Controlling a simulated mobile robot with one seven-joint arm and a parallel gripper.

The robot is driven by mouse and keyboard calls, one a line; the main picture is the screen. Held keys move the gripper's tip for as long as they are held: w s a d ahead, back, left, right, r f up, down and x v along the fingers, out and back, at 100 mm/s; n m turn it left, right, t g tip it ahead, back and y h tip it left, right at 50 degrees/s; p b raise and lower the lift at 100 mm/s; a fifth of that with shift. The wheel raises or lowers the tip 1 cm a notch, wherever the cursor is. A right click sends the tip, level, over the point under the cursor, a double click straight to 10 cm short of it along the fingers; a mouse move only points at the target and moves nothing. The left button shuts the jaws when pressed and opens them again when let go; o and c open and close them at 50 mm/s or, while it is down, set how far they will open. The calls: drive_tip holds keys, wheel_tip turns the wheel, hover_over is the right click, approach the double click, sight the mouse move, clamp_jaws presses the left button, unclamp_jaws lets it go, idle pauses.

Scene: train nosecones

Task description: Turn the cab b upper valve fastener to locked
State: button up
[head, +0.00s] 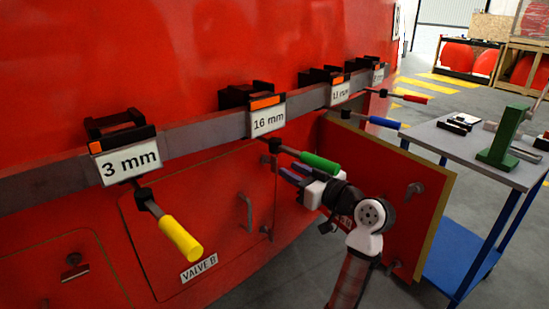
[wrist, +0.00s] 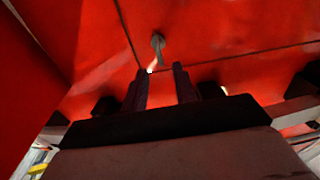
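A small grey fastener (wrist: 157,43) sticks out from the red panel ahead of my gripper (wrist: 161,69) in the wrist view, close to a panel seam. The two dark fingers are apart, with nothing between them. The fastener lies just beyond the fingertips, roughly in line with the gap; I cannot tell if they touch. In the head view my gripper (head: 285,172) is beside the red hatch (head: 190,215), below the green-handled tool (head: 320,161). The hatch has the label VALVE B (head: 199,268). The fastener at the fingertips is hard to make out there.
A grey rail (head: 195,137) above carries labelled holders and tools, including a yellow-handled one (head: 181,237). Grey handles (head: 247,212) protrude from the hatch. An open red door (head: 405,205) stands right of my arm. A grey-topped cart (head: 432,138) is further right.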

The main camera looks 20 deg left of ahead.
sight(277, 162)
drive_tip(key=p+x, duration=0.1)
drive_tip(key=x, duration=0.6)
clamp_jaws()
